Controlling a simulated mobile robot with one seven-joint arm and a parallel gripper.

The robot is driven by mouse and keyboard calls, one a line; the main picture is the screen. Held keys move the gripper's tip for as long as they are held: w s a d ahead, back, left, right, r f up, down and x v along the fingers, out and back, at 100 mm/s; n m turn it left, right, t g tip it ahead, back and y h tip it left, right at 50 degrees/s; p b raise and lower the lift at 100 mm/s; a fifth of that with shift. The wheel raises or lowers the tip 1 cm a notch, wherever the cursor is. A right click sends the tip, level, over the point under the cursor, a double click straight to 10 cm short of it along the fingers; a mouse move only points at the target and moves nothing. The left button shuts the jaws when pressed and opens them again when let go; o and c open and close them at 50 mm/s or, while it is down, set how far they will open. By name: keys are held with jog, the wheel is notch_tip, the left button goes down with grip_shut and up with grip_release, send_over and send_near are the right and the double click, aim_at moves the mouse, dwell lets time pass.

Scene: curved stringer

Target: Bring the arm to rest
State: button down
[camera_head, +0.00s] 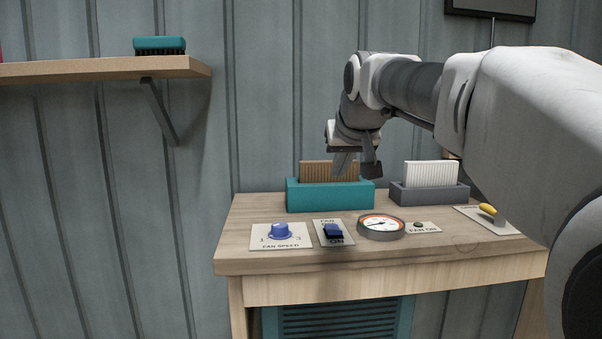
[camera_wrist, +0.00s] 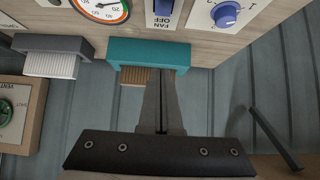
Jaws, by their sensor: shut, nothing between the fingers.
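My arm reaches in from the right in the head view. My gripper (camera_head: 357,165) hangs above the back of the wooden table (camera_head: 245,258), in front of the brown filter in the teal holder. In the wrist view my gripper (camera_wrist: 161,130) has its fingers together, with nothing between them. The teal holder (camera_head: 330,196) stands upright on the table; it also shows in the wrist view (camera_wrist: 150,52). The brown filter (camera_head: 316,171) sits in it, partly hidden by the fingers in the wrist view. I cannot tell whether the fingers touch it.
A grey holder (camera_head: 430,193) with a white filter (camera_head: 431,173) stands to the right. A blue knob (camera_head: 280,231), blue switch (camera_head: 334,231), gauge (camera_head: 381,227) and yellow lever (camera_head: 488,209) lie along the table. A shelf (camera_head: 100,68) with a teal brush (camera_head: 159,45) is at left.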

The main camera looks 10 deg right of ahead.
jog(key=shift+s, duration=0.1)
jog(key=s+f+g, duration=0.2)
jog(key=s+f, duration=0.9)
jog(key=s, duration=0.4)
jog(key=s+f+g, duration=0.2)
jog(key=s+f, duration=1)
jog(key=s, duration=0.3)
jog(key=shift+w+r, duration=0.15)
